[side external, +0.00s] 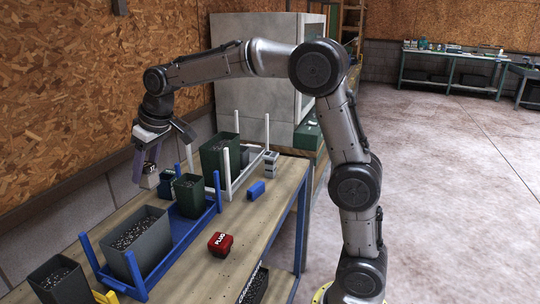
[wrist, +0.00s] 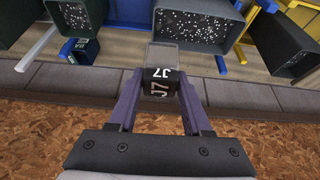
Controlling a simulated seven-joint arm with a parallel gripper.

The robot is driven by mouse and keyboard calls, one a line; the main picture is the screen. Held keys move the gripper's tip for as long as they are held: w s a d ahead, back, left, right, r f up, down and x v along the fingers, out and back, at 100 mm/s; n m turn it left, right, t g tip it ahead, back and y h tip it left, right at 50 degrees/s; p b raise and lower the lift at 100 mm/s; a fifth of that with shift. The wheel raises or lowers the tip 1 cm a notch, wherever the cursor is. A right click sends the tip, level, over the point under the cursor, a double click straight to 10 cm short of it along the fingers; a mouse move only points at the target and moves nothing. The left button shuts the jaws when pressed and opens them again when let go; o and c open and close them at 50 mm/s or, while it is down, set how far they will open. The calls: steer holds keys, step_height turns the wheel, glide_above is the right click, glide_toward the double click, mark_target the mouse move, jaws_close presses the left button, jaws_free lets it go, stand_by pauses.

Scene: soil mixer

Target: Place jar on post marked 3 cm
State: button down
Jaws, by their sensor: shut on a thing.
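My gripper (side external: 152,168) is over the back left part of the bench in the side view, pointing down. In the wrist view my gripper (wrist: 162,82) is shut on a small grey jar (wrist: 162,55) with a dark band marked J7. In the side view the jar (side external: 149,180) is partly hidden by a finger. It cannot be told whether it touches the bench. I cannot make out a post marked 3 cm in either view.
A blue rack (side external: 180,245) holds a grey bin (side external: 138,242) and a green pot (side external: 188,194). A white rack (side external: 238,183) holds a larger green bin (side external: 219,152). The wall is close behind.

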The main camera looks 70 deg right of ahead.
steer(key=s, duration=0.5)
steer(key=s+d+r+m+h, duration=0.1)
steer(key=s+d+m, duration=0.15)
steer(key=d, duration=0.85)
steer(key=s+d+r+m+h, duration=0.1)
steer(key=s+d+m, duration=0.15)
steer(key=d, duration=0.75)
steer(key=s+d+m+g+h, duration=0.1)
steer(key=s+d+m, duration=0.3)
steer(key=s+d, duration=0.9)
glide_above(270, 154)
steer(key=f, duration=0.7)
steer(key=shift+s+a+f, duration=0.3)
steer(key=shift+s+f, duration=0.05)
steer(key=shift+f, duration=0.05)
steer(key=shift+w+d+f, duration=0.3)
steer(key=shift+d+f, duration=0.1)
steer(key=shift+f, duration=0.2)
steer(key=shift+w+d+f, duration=0.1)
steer(key=shift+f, duration=1.6)
steer(key=shift+f, duration=0.15)
